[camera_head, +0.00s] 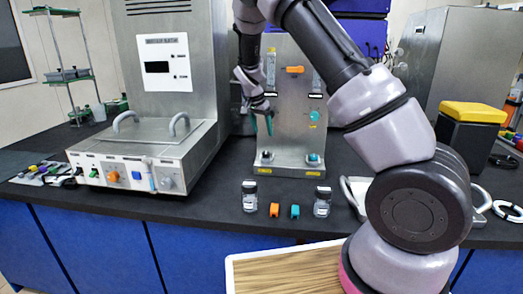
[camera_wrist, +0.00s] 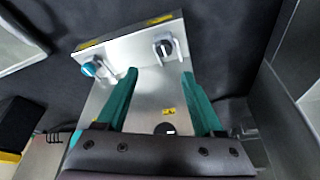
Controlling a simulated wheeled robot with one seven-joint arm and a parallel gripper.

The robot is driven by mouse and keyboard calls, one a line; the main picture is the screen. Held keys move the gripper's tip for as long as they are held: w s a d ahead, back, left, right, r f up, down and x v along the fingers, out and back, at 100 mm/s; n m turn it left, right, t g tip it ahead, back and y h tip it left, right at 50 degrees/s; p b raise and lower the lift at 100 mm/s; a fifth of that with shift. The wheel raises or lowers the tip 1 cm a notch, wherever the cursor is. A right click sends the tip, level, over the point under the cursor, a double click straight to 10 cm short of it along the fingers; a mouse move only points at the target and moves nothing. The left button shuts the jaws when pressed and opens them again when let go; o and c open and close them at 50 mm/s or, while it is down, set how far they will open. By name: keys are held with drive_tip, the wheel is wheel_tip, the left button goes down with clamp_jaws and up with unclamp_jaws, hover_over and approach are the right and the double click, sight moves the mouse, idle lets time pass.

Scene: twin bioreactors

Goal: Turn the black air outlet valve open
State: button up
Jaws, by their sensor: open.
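The grey metal panel (camera_head: 290,140) stands upright on the dark bench, with an orange knob (camera_head: 294,69) at the top and a teal knob (camera_head: 314,116) at right. My gripper (camera_head: 261,124) is in front of the panel's left side, fingers pointing down. In the wrist view, the gripper (camera_wrist: 159,73) is open, with two teal fingers apart. A round black knob with a white mark (camera_wrist: 166,128), apparently the air outlet valve, shows between the fingers near the palm. I cannot tell whether the fingers touch it. In the head view I cannot make it out behind my gripper.
Two small bottles (camera_head: 249,196) (camera_head: 322,201) and orange and teal pieces stand in front. A metal control unit (camera_head: 140,165) is at left; a yellow-topped black box (camera_head: 470,125) is at right.

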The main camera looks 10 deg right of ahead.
sight(266, 153)
drive_tip(key=x, duration=1.2)
drive_tip(key=shift+w+a, duration=0.2)
drive_tip(key=shift+a, duration=0.2)
drive_tip(key=shift+r, duration=0.1)
clamp_jaws()
